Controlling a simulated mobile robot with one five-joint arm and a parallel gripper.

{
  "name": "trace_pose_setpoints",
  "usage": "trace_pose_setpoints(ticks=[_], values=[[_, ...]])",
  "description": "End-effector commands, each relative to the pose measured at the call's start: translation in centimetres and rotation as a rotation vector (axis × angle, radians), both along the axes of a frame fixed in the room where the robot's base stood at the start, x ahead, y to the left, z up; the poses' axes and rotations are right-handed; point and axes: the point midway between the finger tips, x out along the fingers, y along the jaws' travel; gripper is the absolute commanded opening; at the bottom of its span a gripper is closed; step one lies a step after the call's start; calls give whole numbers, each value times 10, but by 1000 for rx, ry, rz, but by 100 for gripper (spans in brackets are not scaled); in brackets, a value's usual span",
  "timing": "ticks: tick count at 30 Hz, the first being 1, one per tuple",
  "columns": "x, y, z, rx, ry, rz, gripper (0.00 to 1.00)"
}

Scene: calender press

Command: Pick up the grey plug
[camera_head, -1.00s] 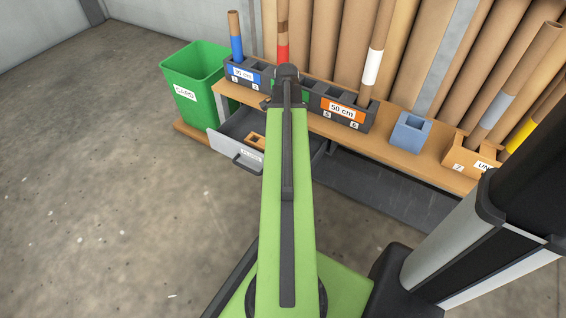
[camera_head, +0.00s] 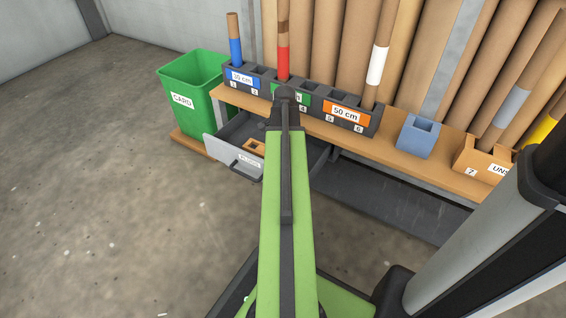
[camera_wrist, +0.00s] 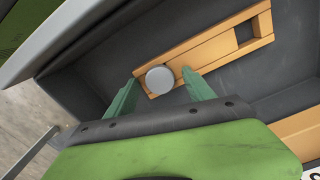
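The grey plug (camera_wrist: 160,80) shows in the wrist view as a round grey disc at the wooden holder (camera_wrist: 218,46) inside the open drawer. My gripper (camera_wrist: 157,80) is open, with one green finger on each side of the plug in the picture. The fingers look apart from it, and I cannot tell how far above it they are. In the head view the open drawer (camera_head: 222,151) and part of the wooden holder (camera_head: 255,144) show. The plug and my fingers are hidden there by my arm.
A green CARD bin (camera_head: 190,90) stands left of the drawer. The bench (camera_head: 395,155) carries a tube rack (camera_head: 350,113), a blue box (camera_head: 417,136) and a wooden box (camera_head: 481,160). Several tubes stand upright or lean behind. The floor at left is clear.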

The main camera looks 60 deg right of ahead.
Motion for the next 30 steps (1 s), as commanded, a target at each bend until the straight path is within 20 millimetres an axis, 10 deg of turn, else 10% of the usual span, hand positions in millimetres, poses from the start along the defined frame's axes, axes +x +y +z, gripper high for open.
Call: trace_pose_setpoints(ticks=[13, 30], values=[[0, 0, 0, 0, 0, -1, 2], [-1, 0, 40, 0, 0, -1, 0]])
